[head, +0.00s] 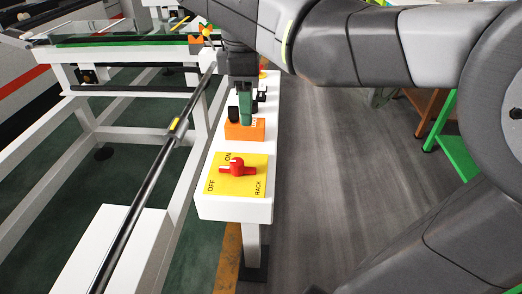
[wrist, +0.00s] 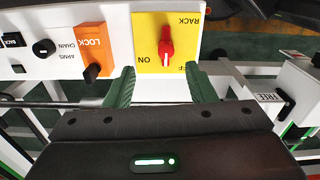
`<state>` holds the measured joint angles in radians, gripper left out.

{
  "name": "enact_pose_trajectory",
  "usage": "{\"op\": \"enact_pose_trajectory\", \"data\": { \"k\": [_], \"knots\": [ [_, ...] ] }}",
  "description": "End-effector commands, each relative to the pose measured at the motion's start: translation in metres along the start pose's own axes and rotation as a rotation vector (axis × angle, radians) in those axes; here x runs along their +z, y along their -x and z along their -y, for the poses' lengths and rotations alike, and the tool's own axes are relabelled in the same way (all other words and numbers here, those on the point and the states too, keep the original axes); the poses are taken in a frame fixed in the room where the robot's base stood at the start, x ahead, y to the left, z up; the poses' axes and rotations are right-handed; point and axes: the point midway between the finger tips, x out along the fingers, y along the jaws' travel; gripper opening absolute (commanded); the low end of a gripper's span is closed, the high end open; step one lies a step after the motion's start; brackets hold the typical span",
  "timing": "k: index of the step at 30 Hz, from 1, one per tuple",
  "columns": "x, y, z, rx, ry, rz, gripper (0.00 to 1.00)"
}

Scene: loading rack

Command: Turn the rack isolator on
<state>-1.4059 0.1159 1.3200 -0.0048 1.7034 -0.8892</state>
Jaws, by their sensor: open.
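The rack isolator is a red rotary knob (head: 237,168) on a yellow plate (head: 258,187) marked ON, OFF and RACK, at the near end of the white panel. In the wrist view the red knob (wrist: 166,48) stands upright in the picture, on the yellow plate (wrist: 147,28); I cannot tell which label it points to. My gripper (wrist: 163,85) is open and empty, its two green fingers apart below the knob in that view. In the head view my gripper (head: 245,108) hangs above the orange LOCK plate, beyond the knob. Its right finger partly covers the OFF label in the wrist view.
The orange LOCK plate (wrist: 90,40) with a black knob (wrist: 92,73) is beside the yellow plate. A black CHAIN/ARMS knob (wrist: 44,48) is farther left. A FREE label (wrist: 268,98) shows at right. A white frame (head: 190,110) runs along the panel's left; grey floor (head: 335,190) is clear at right.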

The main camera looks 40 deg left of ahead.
Motion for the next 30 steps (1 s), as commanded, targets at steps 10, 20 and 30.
{"op": "enact_pose_trajectory", "data": {
  "k": [10, 20, 30],
  "knots": [
    [-0.028, -0.008, 0.009, -0.006, 0.119, -0.002, 0.50],
    [-0.027, -0.075, 0.010, -0.008, 0.116, 0.000, 0.50],
    [-0.027, -0.126, 0.010, -0.005, 0.115, -0.002, 0.50]
  ]
}}
